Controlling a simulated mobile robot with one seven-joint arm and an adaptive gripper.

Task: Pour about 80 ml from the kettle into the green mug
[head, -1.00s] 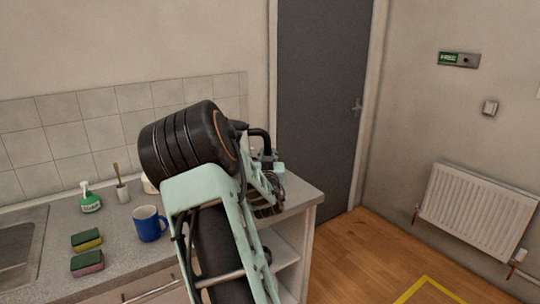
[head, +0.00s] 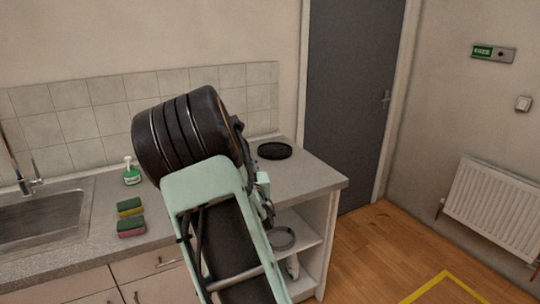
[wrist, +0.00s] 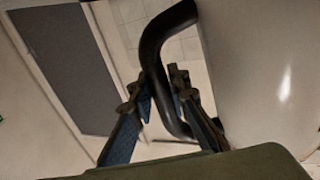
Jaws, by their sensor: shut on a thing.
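In the wrist view, my gripper (wrist: 160,88) is shut on the black curved handle (wrist: 153,50) of the kettle. The kettle's smooth pale body (wrist: 258,70) fills the right of that view. In the head view my own arm covers the gripper and the kettle, so I cannot tell the kettle's height or tilt there. A round black disc (head: 275,150), which looks like the kettle's base, lies bare on the counter right of my arm. No green mug shows in either view.
The counter (head: 310,172) has free room around the disc and ends at a right edge above open shelves. A green soap bottle (head: 131,173) and two sponges (head: 130,216) stand left of my arm, beside the sink (head: 40,222). A grey door (head: 350,90) is behind.

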